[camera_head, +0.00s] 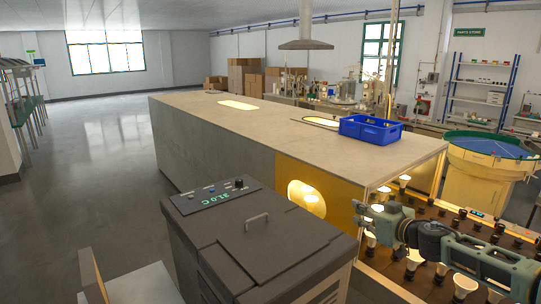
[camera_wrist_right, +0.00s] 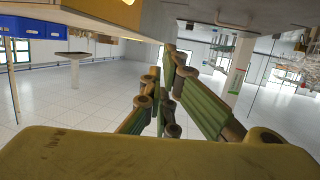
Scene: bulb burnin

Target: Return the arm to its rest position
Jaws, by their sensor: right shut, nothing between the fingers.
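My right arm reaches in from the lower right of the head view, and its gripper (camera_head: 368,211) points left over the rack of bulbs (camera_head: 405,281). The gripper is shut with nothing between its fingers. In the right wrist view the green fingers (camera_wrist_right: 164,92) are closed together, with open floor and room beyond them. Several white bulbs, such as one near the front (camera_head: 464,285), stand in the rack below and around the arm, which hides part of it. My left gripper is in neither view.
A long grey bench (camera_head: 235,125) with a yellow end panel (camera_head: 330,190) stands left of the gripper. A blue crate (camera_head: 371,129) sits on it. A dark lidded machine (camera_head: 265,235) stands in front. A yellow round bin (camera_head: 478,180) is behind the arm. Floor at far left is clear.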

